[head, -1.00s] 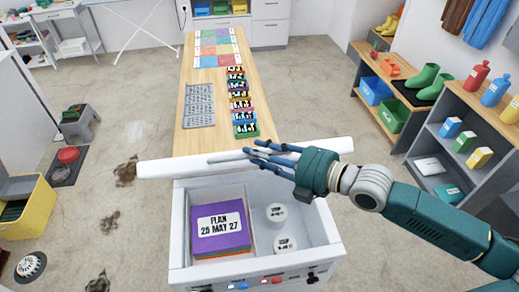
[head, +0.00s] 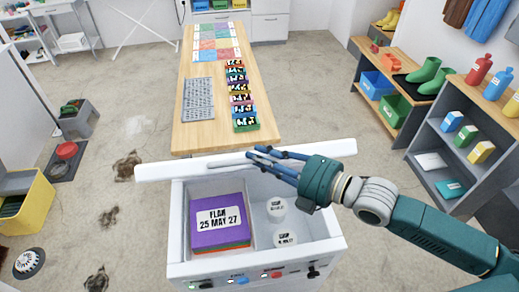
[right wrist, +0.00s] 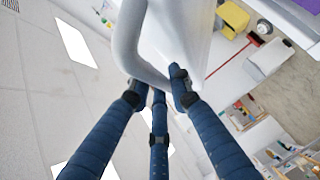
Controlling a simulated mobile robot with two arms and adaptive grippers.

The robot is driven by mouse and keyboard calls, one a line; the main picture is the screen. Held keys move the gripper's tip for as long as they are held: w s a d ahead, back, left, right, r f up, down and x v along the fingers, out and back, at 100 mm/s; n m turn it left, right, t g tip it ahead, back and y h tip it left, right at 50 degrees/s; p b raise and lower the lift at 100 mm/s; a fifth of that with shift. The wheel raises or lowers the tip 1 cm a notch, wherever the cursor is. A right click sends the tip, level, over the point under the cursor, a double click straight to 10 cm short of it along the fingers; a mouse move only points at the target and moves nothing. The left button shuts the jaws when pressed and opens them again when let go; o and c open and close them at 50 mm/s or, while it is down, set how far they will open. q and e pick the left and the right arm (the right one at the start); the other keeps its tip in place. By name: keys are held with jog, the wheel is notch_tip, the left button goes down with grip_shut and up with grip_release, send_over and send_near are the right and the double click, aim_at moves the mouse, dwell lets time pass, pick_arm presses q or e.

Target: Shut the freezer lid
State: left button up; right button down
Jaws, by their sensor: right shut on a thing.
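The white chest freezer (head: 178,225) stands in front of me with its lid (head: 190,168) raised along the back edge, so the inside is open. A pale grey bar handle (head: 230,162) is on the lid. My right gripper (head: 252,158) is shut on this handle at its right part. In the right wrist view the blue fingers (right wrist: 160,85) are at the bent grey handle (right wrist: 126,45), beside the white lid (right wrist: 185,30). My left gripper is not in view.
Inside the freezer are a purple box labelled FLAN 25 MAY 27 (head: 217,222) and two white tubs (head: 276,207). A wooden table (head: 185,135) with colourful boxes stands behind the lid. A grey shelf (head: 420,130) is at right, a yellow bin (head: 38,205) at left.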

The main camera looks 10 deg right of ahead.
pick_arm(q)
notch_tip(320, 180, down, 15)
jog(key=b, duration=1.4)
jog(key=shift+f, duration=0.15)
pick_arm(e)
jog(key=s+f+n+t, duration=0.1)
jog(key=s+f, duration=0.6)
jog(key=f, duration=0.3)
jog(key=s+f+n+y, duration=0.1)
jog(key=s+f, duration=0.6)
jog(key=f, duration=0.3)
jog(key=shift+t, duration=0.4)
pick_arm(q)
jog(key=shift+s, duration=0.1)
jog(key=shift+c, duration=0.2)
pick_arm(e)
jog(key=shift+s, duration=0.1)
